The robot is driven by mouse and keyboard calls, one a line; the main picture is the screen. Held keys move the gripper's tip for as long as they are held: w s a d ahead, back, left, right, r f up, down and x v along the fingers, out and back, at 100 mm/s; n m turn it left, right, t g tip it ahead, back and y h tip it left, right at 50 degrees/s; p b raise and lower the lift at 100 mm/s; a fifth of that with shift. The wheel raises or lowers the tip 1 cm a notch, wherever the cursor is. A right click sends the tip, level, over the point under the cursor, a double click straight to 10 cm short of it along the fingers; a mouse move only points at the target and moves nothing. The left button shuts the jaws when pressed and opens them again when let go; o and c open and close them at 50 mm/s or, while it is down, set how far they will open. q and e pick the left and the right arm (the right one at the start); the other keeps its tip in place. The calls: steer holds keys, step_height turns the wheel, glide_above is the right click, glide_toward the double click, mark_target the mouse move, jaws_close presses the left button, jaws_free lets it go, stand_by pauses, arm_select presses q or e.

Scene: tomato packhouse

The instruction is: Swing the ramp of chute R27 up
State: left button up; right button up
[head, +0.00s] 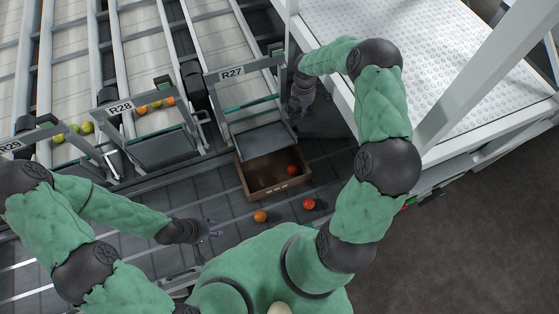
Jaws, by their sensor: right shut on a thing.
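Chute R27 carries its label on a crossbar (232,72). Its ramp (264,141) is a grey panel sloping down at the chute's front, with its lower edge over a brown crate (262,186). My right gripper (297,113) is at the right side of the ramp, shut at its edge; the exact contact is small and partly hidden. My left gripper (215,229) is open and empty, low in front of the chutes, left of the crate and apart from it.
One red tomato (292,170) lies in the crate. An orange tomato (260,216) and a red tomato (308,204) lie on the floor before it. Chute R28 (165,148) stands to the left. A white platform (420,45) borders the right.

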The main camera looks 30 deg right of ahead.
steer(key=shift+w+d+r, duration=0.15)
steer(key=shift+w+r, duration=0.1)
steer(key=shift+w, duration=0.5)
steer(key=shift+w+d+r, duration=0.1)
steer(key=shift+w+r, duration=0.15)
steer(key=shift+w, duration=0.45)
steer(key=shift+w, duration=0.1)
steer(key=shift+w+d+r+b, duration=0.1)
steer(key=shift+w+b, duration=0.05)
steer(key=shift+w, duration=0.6)
steer(key=shift+w+d+r+b, duration=0.1)
steer(key=shift+w+b, duration=0.05)
steer(key=shift+w, duration=0.6)
